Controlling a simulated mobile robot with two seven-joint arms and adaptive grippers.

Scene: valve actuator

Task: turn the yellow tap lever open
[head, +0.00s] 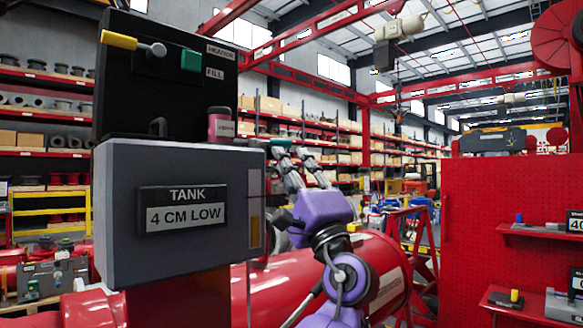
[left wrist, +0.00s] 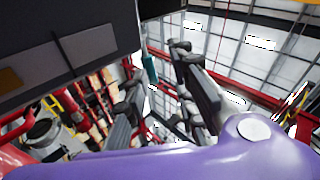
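The yellow tap lever (head: 119,40) is high on the black panel at the left of the head view. It lies nearly level, with a grey rounded end at its right. My left gripper (head: 290,154) is at the right of the grey tank box, well below and to the right of the lever. In the left wrist view my left gripper (left wrist: 158,66) has its fingers apart. A teal handle (head: 281,143) is close to the fingertips; it also shows in the left wrist view (left wrist: 150,68), and I cannot tell if they touch. My right gripper is in neither view.
The grey tank box (head: 120,235), labelled "4 CM LOW", stands below the black panel (head: 150,85). A pink canister (head: 221,126) stands on the box. A red pegboard (head: 490,220) is at the right.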

